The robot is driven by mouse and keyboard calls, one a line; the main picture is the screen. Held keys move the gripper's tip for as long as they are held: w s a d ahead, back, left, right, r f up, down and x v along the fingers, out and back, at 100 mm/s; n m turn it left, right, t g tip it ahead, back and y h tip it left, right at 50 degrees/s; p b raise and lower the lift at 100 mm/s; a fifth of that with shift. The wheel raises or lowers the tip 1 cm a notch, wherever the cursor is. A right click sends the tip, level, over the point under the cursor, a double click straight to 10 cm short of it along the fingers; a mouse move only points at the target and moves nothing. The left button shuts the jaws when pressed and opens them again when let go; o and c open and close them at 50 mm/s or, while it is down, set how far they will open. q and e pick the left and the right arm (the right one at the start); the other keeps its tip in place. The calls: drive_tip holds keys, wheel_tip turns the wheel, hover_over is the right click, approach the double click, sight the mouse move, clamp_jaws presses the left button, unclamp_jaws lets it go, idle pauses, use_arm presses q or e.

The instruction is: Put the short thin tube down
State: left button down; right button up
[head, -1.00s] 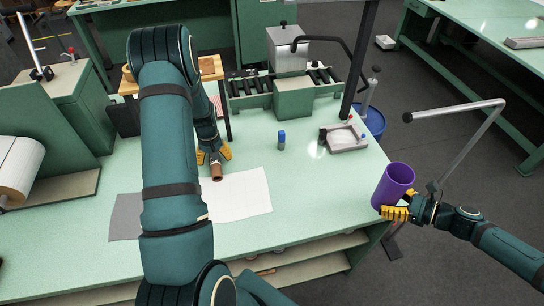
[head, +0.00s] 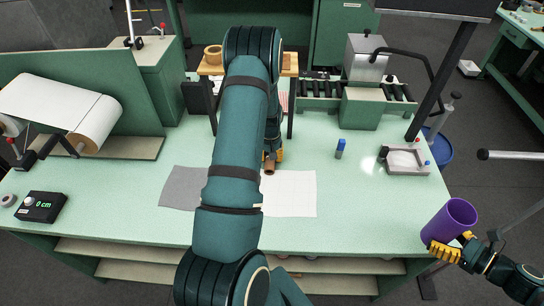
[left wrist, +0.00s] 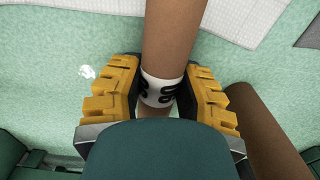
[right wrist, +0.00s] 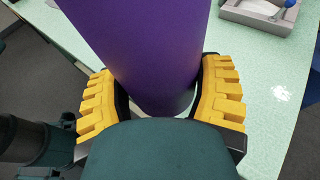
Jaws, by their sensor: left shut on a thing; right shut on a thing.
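My left gripper (head: 273,155) is shut on a thin brown tube (head: 269,167), just behind the white sheet. In the left wrist view the fingers (left wrist: 158,95) close on both sides of this tube (left wrist: 167,40), at a white band with black marks. I cannot tell whether the tube touches the table. A second brown tube (left wrist: 262,135) lies beside the gripper in that view; my arm hides it in the head view. My right gripper (head: 448,245) is shut on a wide purple tube (head: 449,220) at the table's right front corner, also seen in the right wrist view (right wrist: 150,45).
The green table (head: 360,215) is clear at front right. A white gridded sheet (head: 292,195) and a grey sheet (head: 182,188) lie at its middle. A blue-capped bottle (head: 340,148), a grey tray (head: 405,160), a roller stand (head: 360,105) and a paper roll (head: 95,125) stand around.

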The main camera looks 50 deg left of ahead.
use_arm(q)
drive_tip(key=shift+r, duration=0.1)
wheel_tip(320, 180, up, 10)
drive_tip(key=shift+f, duration=0.1)
drive_tip(key=shift+f, duration=0.1)
idle(1.0)
drive_tip(key=shift+f, duration=4.7)
drive_tip(key=shift+f, duration=0.15)
drive_tip(key=c, duration=0.7)
unclamp_jaws()
